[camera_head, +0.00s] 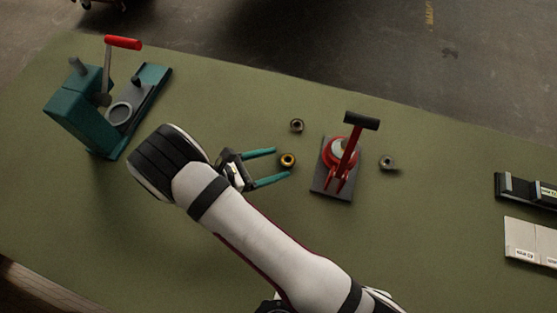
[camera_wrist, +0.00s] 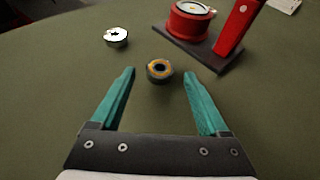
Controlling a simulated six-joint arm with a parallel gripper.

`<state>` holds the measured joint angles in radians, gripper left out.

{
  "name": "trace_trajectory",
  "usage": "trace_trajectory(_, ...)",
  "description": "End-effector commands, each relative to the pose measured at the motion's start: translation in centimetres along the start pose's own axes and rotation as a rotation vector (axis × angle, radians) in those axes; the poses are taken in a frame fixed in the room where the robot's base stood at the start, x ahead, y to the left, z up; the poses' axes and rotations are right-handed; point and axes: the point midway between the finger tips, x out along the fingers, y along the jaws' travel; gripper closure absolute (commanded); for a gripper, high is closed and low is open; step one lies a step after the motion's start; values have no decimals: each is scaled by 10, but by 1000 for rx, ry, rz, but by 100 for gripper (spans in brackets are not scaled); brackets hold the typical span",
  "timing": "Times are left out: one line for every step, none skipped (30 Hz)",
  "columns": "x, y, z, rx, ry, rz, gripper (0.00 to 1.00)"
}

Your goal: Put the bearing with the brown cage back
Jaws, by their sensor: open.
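The bearing with the brown cage (camera_head: 288,160) lies flat on the green table, just past the tips of my gripper (camera_head: 276,166). In the wrist view the same bearing (camera_wrist: 160,70) shows a golden-brown ring inside a dark outer ring. It sits between and slightly ahead of the two teal fingertips. My gripper (camera_wrist: 158,76) is open and empty, with the fingers apart on either side of the bearing and not visibly touching it. Which spot the bearing came from cannot be told from these views.
A second bearing (camera_head: 297,125) lies behind, also in the wrist view (camera_wrist: 116,37). A third (camera_head: 388,162) lies right of the red press (camera_head: 340,155) on its dark base. A teal lever device (camera_head: 105,110) stands left. Labelled trays (camera_head: 530,240) are at right.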

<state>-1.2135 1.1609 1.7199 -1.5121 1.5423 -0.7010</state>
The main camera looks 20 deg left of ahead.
Motion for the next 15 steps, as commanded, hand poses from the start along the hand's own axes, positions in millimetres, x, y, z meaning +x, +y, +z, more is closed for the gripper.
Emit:
trace_trajectory(-14,1,0,2,2,6,22)
trace_trajectory(-24,1,0,2,2,7,22)
trace_trajectory(-36,1,0,2,2,7,22)
trace_trajectory(-44,1,0,3,3,6,22)
trace_trajectory(-53,1,0,2,2,6,22)
trace_trajectory(-64,1,0,2,3,6,22)
trace_trajectory(-70,0,0,3,2,4,22)
trace_trajectory(-77,0,0,1,3,5,22)
trace_trajectory(-84,1,0,3,2,4,22)
trace_trajectory(-89,1,0,1,2,4,22)
trace_trajectory(-93,0,0,2,1,3,22)
trace_trajectory(-97,0,0,1,2,2,22)
trace_trajectory(-99,0,0,1,2,1,22)
trace_trajectory(-100,0,0,0,1,0,22)
trace_trajectory(-101,0,0,0,1,0,22)
